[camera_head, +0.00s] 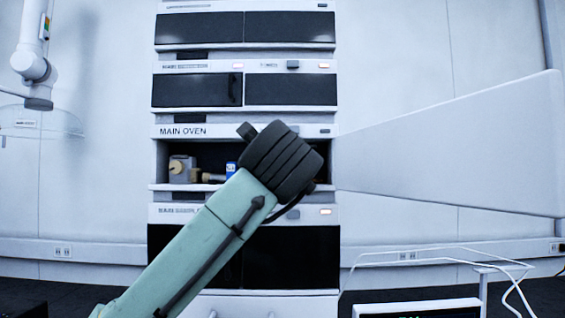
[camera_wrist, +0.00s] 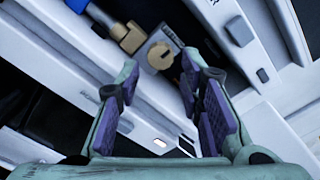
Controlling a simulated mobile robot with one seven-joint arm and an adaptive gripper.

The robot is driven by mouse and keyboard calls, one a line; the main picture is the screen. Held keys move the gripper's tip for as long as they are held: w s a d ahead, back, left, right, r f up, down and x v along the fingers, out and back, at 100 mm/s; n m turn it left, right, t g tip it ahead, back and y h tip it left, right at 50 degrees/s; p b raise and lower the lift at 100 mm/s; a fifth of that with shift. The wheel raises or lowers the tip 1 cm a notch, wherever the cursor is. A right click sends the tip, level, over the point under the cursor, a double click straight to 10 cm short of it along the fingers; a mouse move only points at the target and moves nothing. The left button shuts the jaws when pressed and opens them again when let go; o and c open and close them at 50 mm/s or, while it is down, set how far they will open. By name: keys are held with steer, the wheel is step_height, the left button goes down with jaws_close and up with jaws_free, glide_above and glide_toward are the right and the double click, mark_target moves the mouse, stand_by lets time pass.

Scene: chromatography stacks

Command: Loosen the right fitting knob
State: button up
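The open MAIN OVEN bay (camera_head: 163,150) holds a pale block with a round brass knob (camera_head: 175,170) at its left. A brass fitting (camera_head: 207,178) and a blue-and-white column end (camera_head: 231,168) lie to its right. My arm hides the right part of the bay, including any right fitting there. In the wrist view, a grey block with a round brass knob (camera_wrist: 160,56) sits beyond my gripper (camera_wrist: 160,68), beside a brass fitting (camera_wrist: 130,37) and blue part. My gripper is open, with the knob showing between its fingertips; contact cannot be told. Its fingers are hidden in the head view.
The white oven door (camera_head: 450,145) stands swung open to the right. Closed modules (camera_head: 290,90) stack above and below the bay. A white jointed arm (camera_head: 33,65) hangs at the upper left. A screen (camera_head: 418,309) stands at the lower right.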

steer(key=shift+w+p, duration=0.35)
steer(key=shift+w, duration=1.5)
steer(key=shift+c, duration=0.5)
jaws_close()
